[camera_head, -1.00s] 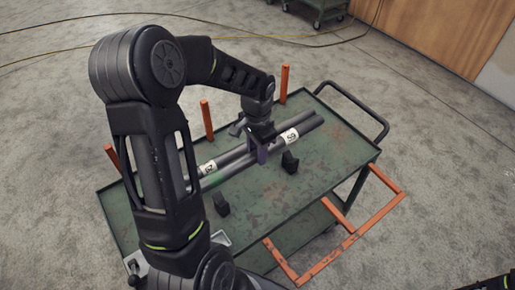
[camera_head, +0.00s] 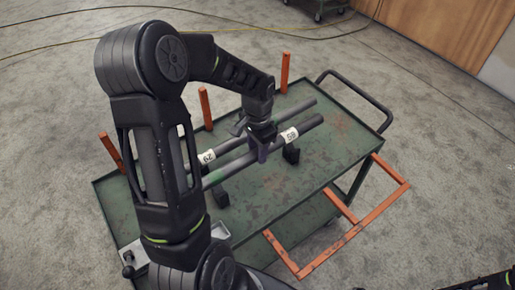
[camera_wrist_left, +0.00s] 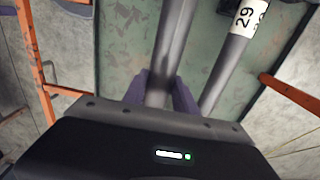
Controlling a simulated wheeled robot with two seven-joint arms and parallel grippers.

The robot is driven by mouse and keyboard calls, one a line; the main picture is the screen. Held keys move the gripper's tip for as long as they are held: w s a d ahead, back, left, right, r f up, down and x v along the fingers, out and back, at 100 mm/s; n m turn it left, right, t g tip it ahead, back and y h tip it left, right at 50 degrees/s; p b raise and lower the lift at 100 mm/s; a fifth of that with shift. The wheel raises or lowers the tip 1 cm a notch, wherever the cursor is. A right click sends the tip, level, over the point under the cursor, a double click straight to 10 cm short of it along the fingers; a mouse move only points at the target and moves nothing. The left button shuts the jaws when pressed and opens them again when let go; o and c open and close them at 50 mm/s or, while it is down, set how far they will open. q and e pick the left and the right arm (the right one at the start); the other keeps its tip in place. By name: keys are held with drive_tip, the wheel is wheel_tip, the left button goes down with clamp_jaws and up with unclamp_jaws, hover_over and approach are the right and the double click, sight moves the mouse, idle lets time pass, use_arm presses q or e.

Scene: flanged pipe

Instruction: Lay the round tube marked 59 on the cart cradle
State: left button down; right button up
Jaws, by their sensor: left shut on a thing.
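My left gripper (camera_head: 263,148) is shut around the grey round tube marked 59 (camera_head: 308,125), near the tube's middle and beside its white label. The wrist view shows this tube (camera_wrist_left: 172,45) between the purple fingers (camera_wrist_left: 155,95). The tube lies along the cart, near the two small black cradle blocks (camera_head: 291,154) (camera_head: 222,197). I cannot tell whether it touches them. A second tube, marked 29 (camera_head: 232,146), runs roughly parallel behind it, with a gap between them. It also shows in the wrist view (camera_wrist_left: 228,65).
The green cart top (camera_head: 335,150) has free room at its right and front. Orange posts (camera_head: 285,72) (camera_head: 206,108) stand along its back edge. An orange frame (camera_head: 345,238) sticks out in front, and a black handle (camera_head: 362,92) is at the right end.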

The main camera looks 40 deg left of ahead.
use_arm(q)
drive_tip(key=shift+f+b, duration=1.65)
drive_tip(key=shift+f, duration=0.75)
drive_tip(key=shift+s, duration=0.15)
drive_tip(key=shift+f+b, duration=0.45)
drive_tip(key=shift+f, duration=0.1)
drive_tip(key=c, duration=0.9)
unclamp_jaws()
wheel_tip(320, 180, up, 8)
drive_tip(key=shift+f, duration=0.1)
